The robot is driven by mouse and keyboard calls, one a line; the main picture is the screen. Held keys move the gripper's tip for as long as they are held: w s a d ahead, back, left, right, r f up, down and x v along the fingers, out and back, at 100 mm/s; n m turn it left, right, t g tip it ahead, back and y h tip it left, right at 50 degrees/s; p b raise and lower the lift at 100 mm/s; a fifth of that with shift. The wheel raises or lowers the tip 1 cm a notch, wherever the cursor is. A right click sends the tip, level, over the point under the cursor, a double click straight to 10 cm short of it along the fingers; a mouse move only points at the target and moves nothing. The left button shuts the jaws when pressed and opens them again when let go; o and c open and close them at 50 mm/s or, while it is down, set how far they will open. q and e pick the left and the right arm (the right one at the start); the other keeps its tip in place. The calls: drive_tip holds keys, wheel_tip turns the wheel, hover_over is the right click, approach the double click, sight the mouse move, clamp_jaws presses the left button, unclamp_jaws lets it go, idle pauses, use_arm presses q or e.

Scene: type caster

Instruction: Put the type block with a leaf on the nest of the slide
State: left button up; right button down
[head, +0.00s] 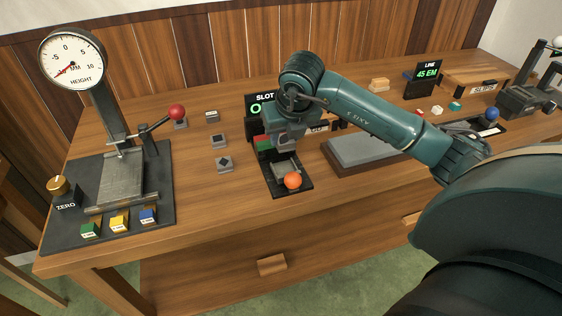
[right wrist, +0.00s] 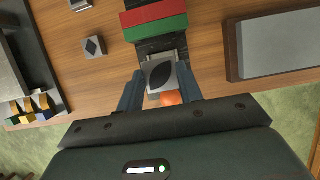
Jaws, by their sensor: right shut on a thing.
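My right gripper (head: 284,150) reaches in from the right and points down over the slide (head: 303,187), a black track with an orange ball knob (head: 292,181) at its front end. In the right wrist view the gripper (right wrist: 160,92) is shut on the grey type block with a dark leaf (right wrist: 160,74). The block lies between the fingers, over the slide's track and in front of the red and green blocks. The nest is mostly hidden, and I cannot tell whether the block touches it. My left gripper is not in view.
Several other type blocks, one with a diamond (head: 223,164), stand left of the slide. A height gauge (head: 118,180) with coloured cubes is at the far left. A grey stone slab (head: 365,150) lies close to the right of the slide. The SLOT display (head: 258,105) stands behind it.

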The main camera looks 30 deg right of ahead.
wheel_tip(320, 180, down, 7)
drive_tip(key=shift+f+p, duration=0.2)
drive_tip(key=shift+p, duration=0.2)
drive_tip(key=shift+f, duration=0.2)
drive_tip(key=c, duration=0.9)
unclamp_jaws()
